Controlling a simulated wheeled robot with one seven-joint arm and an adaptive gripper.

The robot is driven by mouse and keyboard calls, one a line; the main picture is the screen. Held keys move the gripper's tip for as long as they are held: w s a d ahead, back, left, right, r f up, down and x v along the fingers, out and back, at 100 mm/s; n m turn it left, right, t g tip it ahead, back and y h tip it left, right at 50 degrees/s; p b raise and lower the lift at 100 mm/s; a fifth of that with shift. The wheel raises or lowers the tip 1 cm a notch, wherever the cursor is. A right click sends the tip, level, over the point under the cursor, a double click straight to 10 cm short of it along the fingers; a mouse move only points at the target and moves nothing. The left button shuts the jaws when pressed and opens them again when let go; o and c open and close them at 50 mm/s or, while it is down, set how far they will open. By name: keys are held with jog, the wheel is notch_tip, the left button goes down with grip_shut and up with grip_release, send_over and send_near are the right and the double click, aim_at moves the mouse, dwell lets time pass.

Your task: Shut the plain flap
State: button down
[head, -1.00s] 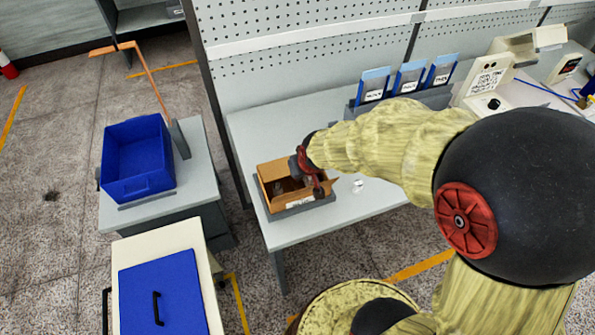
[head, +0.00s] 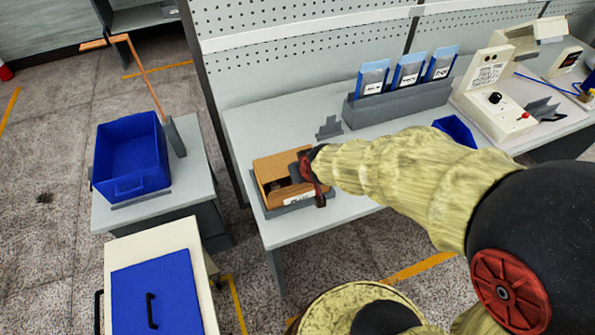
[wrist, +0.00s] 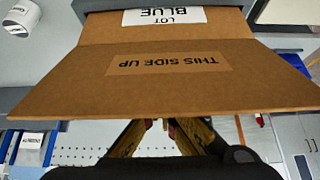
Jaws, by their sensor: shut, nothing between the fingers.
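An open brown cardboard box (head: 268,190) stands on the grey table, with a white label on its front. In the wrist view, a wide flap marked "THIS SIDE UP" (wrist: 100,92) stretches across the picture beside a "LOT BLUE" label (wrist: 165,16). My gripper (head: 318,192) is at the box's right side in the head view, shut and empty. In the wrist view, my fingers (wrist: 162,130) reach the wide flap's edge, which hides their tips. I cannot tell whether they touch it.
Blue sleeves in a grey rack (head: 400,105) stand at the back of the table. A blue bin (head: 455,130) and a cream control unit (head: 500,108) are to the right. A blue tote (head: 130,157) stands on a side table at left.

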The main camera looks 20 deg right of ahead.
jog(key=shift+r, duration=0.2)
jog(key=v, duration=0.8)
jog(key=p+v, duration=0.1)
jog(key=v, duration=0.3)
jog(key=shift+r, duration=0.5)
jog(key=s+r+g, duration=0.1)
jog(key=s+r, duration=0.7)
jog(key=s, duration=0.4)
jog(key=shift+s+a, duration=0.15)
jog(key=shift+a, duration=0.25)
